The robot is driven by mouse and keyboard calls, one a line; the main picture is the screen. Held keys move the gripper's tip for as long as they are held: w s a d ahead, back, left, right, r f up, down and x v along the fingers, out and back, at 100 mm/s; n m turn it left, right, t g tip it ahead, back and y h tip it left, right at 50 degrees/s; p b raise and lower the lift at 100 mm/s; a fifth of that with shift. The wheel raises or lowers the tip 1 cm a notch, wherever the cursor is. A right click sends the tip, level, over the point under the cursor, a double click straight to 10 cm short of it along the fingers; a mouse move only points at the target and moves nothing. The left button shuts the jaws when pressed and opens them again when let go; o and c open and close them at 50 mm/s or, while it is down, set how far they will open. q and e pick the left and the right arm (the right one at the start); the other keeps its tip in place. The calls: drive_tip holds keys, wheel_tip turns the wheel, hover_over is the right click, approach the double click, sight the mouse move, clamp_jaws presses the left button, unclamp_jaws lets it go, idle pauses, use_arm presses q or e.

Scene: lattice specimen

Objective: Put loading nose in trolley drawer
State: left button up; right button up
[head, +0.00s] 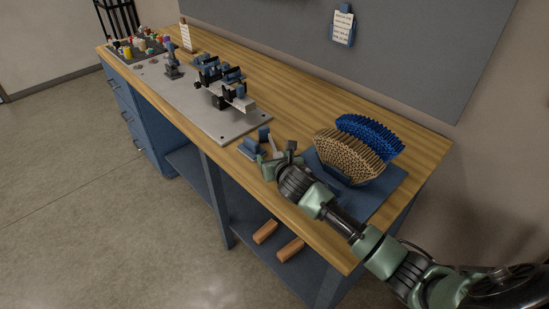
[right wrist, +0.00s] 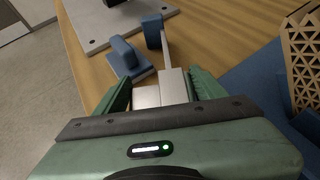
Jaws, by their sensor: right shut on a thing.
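My right gripper (head: 277,158) is low over the near right part of the bench. In the right wrist view its fingers (right wrist: 160,95) are shut on a silvery block with a thin stem and a blue rounded head (right wrist: 152,31), which looks like the loading nose. The blue head also shows in the head view (head: 263,133). Its lower end is hidden between the fingers. A blue stand (right wrist: 124,56) is on the bench just left of it; I cannot tell if they touch. A blue drawer unit (head: 147,142) is under the bench's left end, its drawers looking shut. No separate trolley shows.
A grey plate (head: 205,108) with blue and black fixtures lies mid-bench. A tan lattice (head: 348,156) and a blue lattice (head: 370,135) stand on a blue mat (head: 378,199) beside my right arm. Orange-brown blocks (head: 290,250) lie on the lower shelf. The floor at left is clear.

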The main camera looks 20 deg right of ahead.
drive_tip(key=shift+w+r, duration=0.1)
drive_tip(key=o, duration=1.7)
drive_tip(key=shift+c, duration=0.2)
